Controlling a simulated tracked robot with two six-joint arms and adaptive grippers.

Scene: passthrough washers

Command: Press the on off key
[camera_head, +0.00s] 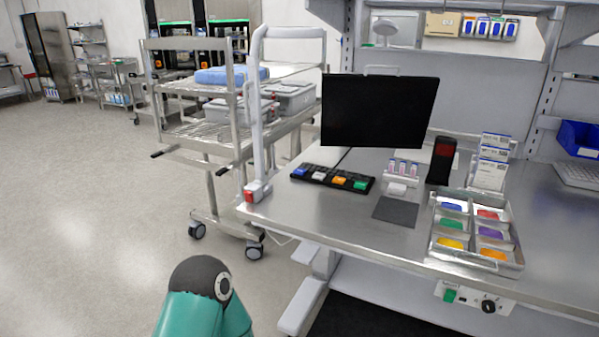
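A black key strip (333,179) with coloured keys lies on the steel table, left of its middle. Its keys include a blue one (300,172), an orange one (339,181) and a green one (360,185). A pale control box (470,299) hangs under the table's front edge, with a green switch (449,295) and a black knob (488,306). No lettering is readable, so I cannot tell which one is the on off key. Part of my teal arm shows at the bottom, left of centre. Neither gripper is in view.
A black monitor (379,111) stands behind the strip. A divided tray (475,256) of coloured pieces, a dark mat (395,212) and a black-and-red device (441,160) are to the right. A wire cart (207,137) stands left of the table (345,228). The floor at left is clear.

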